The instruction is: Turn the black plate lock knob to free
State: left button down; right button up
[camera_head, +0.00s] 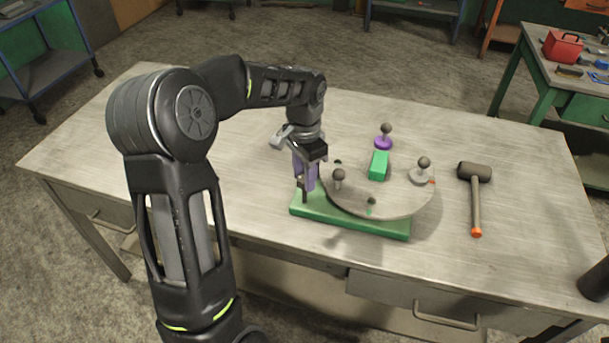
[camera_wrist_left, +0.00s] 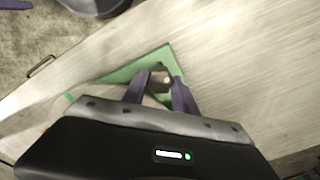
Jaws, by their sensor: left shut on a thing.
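A round grey plate (camera_head: 400,203) lies on a green base (camera_head: 350,219) in the middle of the workbench. My left gripper (camera_head: 304,190) points down at the base's left corner, beside the plate. Its purple fingers are shut on a dark knob, which shows between the fingertips in the left wrist view (camera_wrist_left: 160,79). In the head view the fingers mostly hide this knob, and I cannot read its lock position.
A mallet (camera_head: 475,190) with an orange handle end lies right of the plate. The workbench (camera_head: 530,205) is otherwise mostly clear around the base. A second table with a red toolbox (camera_head: 563,46) stands at the back right.

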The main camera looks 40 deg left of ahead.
pick_arm(q)
jog(key=n+b, duration=0.1)
jog(key=n, duration=0.2)
jog(key=shift+n, duration=0.4)
jog(key=n+b, duration=0.1)
jog(key=n, duration=0.3)
jog(key=shift+n, duration=0.3)
jog(key=n, duration=0.4)
jog(key=shift+n, duration=2.2)
jog(key=c, duration=1)
grip_release()
jog(key=shift+o, duration=0.2)
